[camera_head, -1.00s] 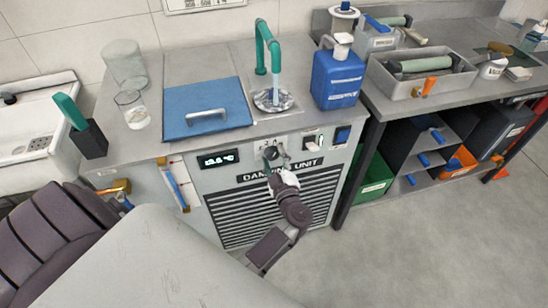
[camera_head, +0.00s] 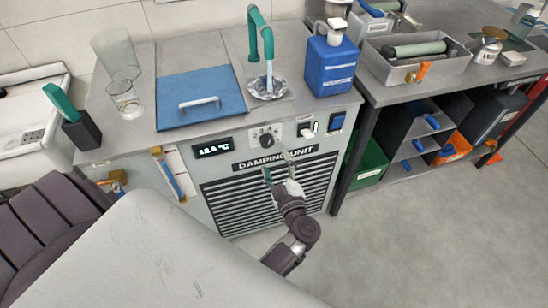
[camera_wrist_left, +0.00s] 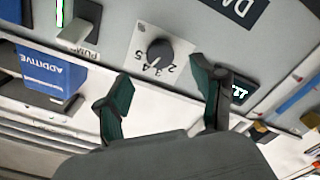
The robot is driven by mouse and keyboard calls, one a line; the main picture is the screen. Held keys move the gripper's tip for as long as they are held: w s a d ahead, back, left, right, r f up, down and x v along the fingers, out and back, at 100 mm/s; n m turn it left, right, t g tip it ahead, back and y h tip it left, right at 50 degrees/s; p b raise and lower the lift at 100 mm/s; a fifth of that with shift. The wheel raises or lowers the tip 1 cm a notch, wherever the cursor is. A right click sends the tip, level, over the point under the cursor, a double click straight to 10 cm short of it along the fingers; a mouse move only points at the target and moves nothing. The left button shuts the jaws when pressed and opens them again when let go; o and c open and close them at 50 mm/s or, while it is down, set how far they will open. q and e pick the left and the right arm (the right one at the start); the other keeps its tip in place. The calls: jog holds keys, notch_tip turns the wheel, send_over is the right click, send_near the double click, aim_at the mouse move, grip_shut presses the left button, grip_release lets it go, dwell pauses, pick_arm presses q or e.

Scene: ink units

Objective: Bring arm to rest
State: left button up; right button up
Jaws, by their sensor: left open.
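My left gripper (camera_head: 277,165) is open and empty, with green-tipped fingers. In the head view it is in front of the dark vent grille of the damping unit (camera_head: 220,170), just below the round black knob (camera_head: 267,141). In the left wrist view the two fingers of the gripper (camera_wrist_left: 161,72) are spread apart, with the numbered knob (camera_wrist_left: 159,53) beyond them and nothing between them. The fingers appear clear of the knob. My left arm bends down below the gripper. My right gripper is not in view.
The unit's top carries a blue lid (camera_head: 200,97), a green tap (camera_head: 259,35) with running water, a blue jug (camera_head: 331,65) and a glass (camera_head: 125,97). A shelved bench (camera_head: 405,85) stands right. Open floor (camera_head: 450,230) lies at lower right.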

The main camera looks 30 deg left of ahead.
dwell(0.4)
pick_arm(q)
jog(key=s+d+f+m+h, duration=0.3)
jog(key=f+m+h, duration=0.2)
jog(key=f, duration=0.3)
jog(key=s+d+f+m+h, duration=0.3)
jog(key=d+f+m+h, duration=0.15)
jog(key=f, duration=0.45)
jog(key=s+d+f+m+h, duration=0.35)
jog(key=f+m, duration=0.25)
jog(key=f, duration=0.2)
jog(key=s+a+f+m+g, duration=0.1)
jog(key=s+f, duration=0.4)
jog(key=s, duration=0.5)
jog(key=s+a+f+m+g, duration=0.2)
jog(key=s+a+f+g, duration=0.2)
jog(key=s, duration=0.6)
jog(key=s+a+f+m+g, duration=0.2)
jog(key=s+f+g, duration=0.3)
jog(key=s+f, duration=0.3)
jog(key=shift+s+a+g+h, duration=0.3)
jog(key=shift+s+a+h, duration=0.1)
jog(key=shift+s, duration=0.65)
